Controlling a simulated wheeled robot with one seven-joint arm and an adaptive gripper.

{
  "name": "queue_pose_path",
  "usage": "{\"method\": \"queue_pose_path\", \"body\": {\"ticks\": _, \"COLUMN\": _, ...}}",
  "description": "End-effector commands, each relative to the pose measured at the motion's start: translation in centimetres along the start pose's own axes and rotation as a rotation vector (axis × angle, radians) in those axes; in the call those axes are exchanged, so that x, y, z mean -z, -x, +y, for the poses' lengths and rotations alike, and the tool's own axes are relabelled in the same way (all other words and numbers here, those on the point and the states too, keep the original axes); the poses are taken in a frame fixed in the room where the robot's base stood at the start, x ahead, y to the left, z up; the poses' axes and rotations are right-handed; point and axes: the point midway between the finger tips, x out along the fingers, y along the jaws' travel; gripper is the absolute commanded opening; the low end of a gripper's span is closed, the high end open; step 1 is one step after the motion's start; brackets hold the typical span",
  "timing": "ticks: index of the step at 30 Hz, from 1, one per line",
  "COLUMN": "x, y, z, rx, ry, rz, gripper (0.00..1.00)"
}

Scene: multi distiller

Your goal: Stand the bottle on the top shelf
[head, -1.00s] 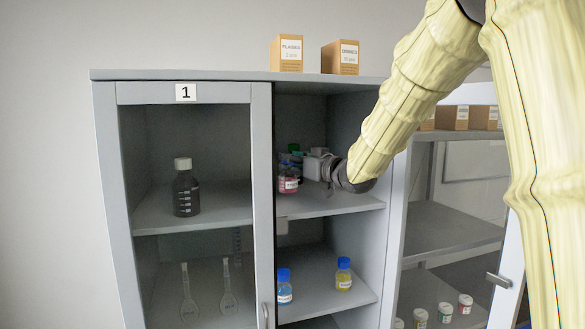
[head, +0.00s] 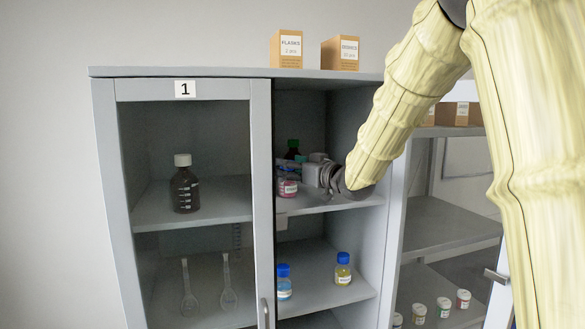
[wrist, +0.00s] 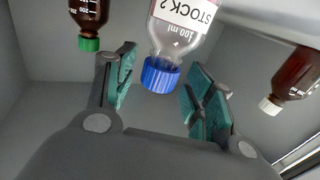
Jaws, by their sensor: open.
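The bottle (head: 288,187) with pink contents and a blue cap stands on the top shelf (head: 335,205) of the cabinet's open right section. In the wrist view, the bottle (wrist: 182,32) hangs upside down in the picture, with a "STOCK 2" label and its blue cap towards my gripper. My gripper (head: 314,172) is just right of the bottle in the head view. In the wrist view my gripper (wrist: 160,88) is open, its teal-padded fingers on either side of the cap, with gaps visible.
A brown green-capped bottle (head: 293,149) stands behind it. A brown white-capped bottle (head: 185,185) is behind the left door. Blue (head: 284,284) and yellow (head: 343,270) bottles stand on the shelf below. Boxes (head: 287,50) sit on top. The shelf's right part is clear.

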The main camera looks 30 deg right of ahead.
Motion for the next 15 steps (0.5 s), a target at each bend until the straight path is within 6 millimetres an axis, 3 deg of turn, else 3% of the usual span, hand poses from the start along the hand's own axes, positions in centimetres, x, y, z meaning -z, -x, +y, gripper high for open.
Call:
{"method": "queue_pose_path", "body": {"ticks": 5, "x": 0.3, "y": 0.3, "z": 0.0, "rx": 0.0, "ry": 0.0, "rz": 0.001, "gripper": 0.53}}
{"method": "queue_pose_path", "body": {"ticks": 15, "x": 0.2, "y": 4.4, "z": 0.1, "rx": -0.001, "ry": -0.001, "rz": 0.003, "gripper": 0.53}}
